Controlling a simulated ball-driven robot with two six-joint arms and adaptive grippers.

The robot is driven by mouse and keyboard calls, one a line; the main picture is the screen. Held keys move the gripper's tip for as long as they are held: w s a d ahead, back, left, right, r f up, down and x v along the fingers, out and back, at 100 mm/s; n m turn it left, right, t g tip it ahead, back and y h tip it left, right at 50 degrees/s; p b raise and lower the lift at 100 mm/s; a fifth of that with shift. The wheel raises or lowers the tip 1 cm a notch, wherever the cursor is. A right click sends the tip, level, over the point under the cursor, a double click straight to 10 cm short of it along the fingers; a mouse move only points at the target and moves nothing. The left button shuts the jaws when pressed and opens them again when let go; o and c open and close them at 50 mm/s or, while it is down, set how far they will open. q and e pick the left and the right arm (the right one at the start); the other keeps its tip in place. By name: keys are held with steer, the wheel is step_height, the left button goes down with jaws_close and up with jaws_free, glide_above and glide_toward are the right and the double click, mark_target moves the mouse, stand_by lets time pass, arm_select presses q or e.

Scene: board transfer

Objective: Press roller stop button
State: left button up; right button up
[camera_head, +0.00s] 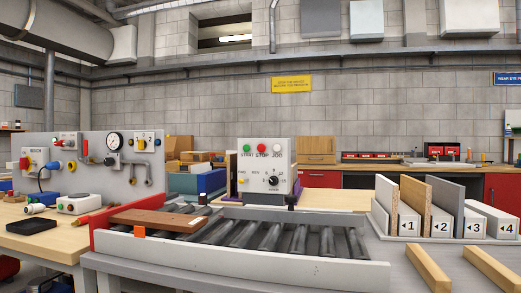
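The roller control box (253,186) stands upright behind the middle of the roller conveyor. Along its top are a green START button, a red STOP button (262,147) in the middle, and a JOG button on the right. A black knob (273,180) sits lower on the panel. Nothing covers the STOP button. The roller conveyor (300,268) has grey rollers between pale side rails. A brown board (155,219) lies at its left end, beside a red end plate (101,235). Neither of my grippers is in view.
A rack (440,228) with slots numbered 1 to 4 stands at right, with upright boards in it. Two loose wooden bars (428,268) lie in front. A panel with gauge and valves (90,175) stands at left. Air above the rollers is clear.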

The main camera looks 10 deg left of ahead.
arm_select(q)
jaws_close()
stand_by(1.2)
